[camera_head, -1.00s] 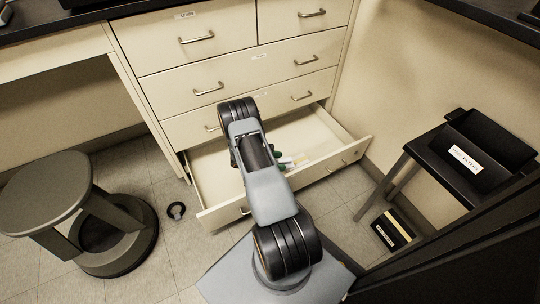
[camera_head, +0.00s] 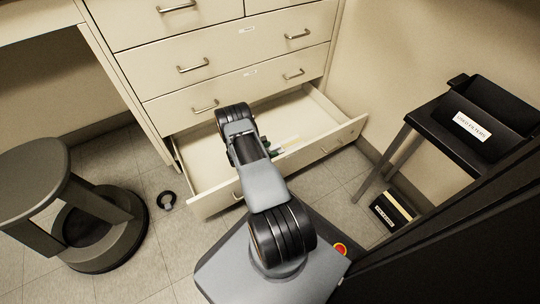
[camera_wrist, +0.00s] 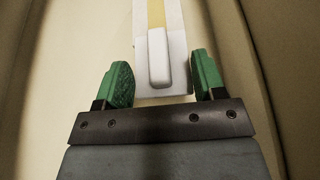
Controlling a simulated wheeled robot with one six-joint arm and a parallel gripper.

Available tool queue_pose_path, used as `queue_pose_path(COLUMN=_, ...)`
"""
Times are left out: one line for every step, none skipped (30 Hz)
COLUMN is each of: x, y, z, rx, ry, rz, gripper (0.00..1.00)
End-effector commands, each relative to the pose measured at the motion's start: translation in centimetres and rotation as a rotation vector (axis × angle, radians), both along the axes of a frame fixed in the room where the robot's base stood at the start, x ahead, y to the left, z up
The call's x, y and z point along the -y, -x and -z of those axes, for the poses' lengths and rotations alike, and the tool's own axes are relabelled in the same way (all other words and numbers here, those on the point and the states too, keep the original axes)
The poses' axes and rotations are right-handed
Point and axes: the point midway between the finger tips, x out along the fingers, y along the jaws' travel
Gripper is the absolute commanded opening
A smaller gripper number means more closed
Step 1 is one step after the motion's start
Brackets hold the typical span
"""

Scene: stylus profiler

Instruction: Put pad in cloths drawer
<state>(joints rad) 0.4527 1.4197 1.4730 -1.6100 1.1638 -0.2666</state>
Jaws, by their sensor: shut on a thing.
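The pad (camera_wrist: 158,58) is a pale strip with a yellow band and a raised white block, seen between the green fingertips of my gripper (camera_wrist: 163,80) in the wrist view. My gripper is shut on it. My arm hides the drawer's middle. Its label is not readable, and I cannot tell whether the pad touches the drawer floor.
Closed drawers (camera_head: 215,85) rise above the open one. At the right are a black stand with a labelled bin (camera_head: 485,120) and a small box (camera_head: 393,212) below.

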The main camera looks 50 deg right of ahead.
Motion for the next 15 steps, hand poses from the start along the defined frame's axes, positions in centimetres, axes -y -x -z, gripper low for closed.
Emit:
queue_pose_path(x=-0.1, y=0.1, z=1.5, rx=-0.001, ry=-0.011, rz=-0.001, gripper=0.13)
queue_pose_path(x=-0.1, y=0.2, z=1.9, rx=-0.001, ry=-0.011, rz=-0.001, gripper=0.07)
queue_pose_path(x=-0.1, y=0.2, z=2.5, rx=-0.001, ry=-0.012, rz=-0.001, gripper=0.00)
queue_pose_path(x=-0.1, y=0.2, z=2.7, rx=-0.001, ry=-0.013, rz=0.000, gripper=0.00)
queue_pose_path(x=-0.2, y=0.2, z=2.9, rx=-0.002, ry=-0.014, rz=0.000, gripper=0.00)
queue_pose_path(x=-0.2, y=0.3, z=2.9, rx=-0.002, ry=-0.015, rz=0.000, gripper=0.00)
queue_pose_path(x=-0.2, y=0.3, z=2.9, rx=-0.001, ry=-0.016, rz=0.000, gripper=0.00)
queue_pose_path(x=-0.2, y=0.3, z=2.8, rx=-0.002, ry=-0.016, rz=0.000, gripper=0.00)
queue_pose_path(x=-0.2, y=0.3, z=2.8, rx=-0.003, ry=-0.017, rz=0.000, gripper=0.00)
queue_pose_path(x=-0.2, y=0.3, z=2.9, rx=-0.003, ry=-0.018, rz=0.000, gripper=0.00)
queue_pose_path(x=-0.2, y=0.4, z=2.9, rx=-0.004, ry=-0.018, rz=0.001, gripper=0.64)
queue_pose_path(x=-0.2, y=0.4, z=2.9, rx=-0.004, ry=-0.017, rz=0.001, gripper=0.67)
queue_pose_path(x=-0.2, y=0.3, z=2.9, rx=-0.004, ry=-0.017, rz=0.001, gripper=0.70)
queue_pose_path(x=-0.2, y=0.3, z=2.8, rx=-0.003, ry=-0.016, rz=0.000, gripper=0.73)
queue_pose_path(x=-0.2, y=0.3, z=2.8, rx=-0.002, ry=-0.014, rz=0.000, gripper=0.77)
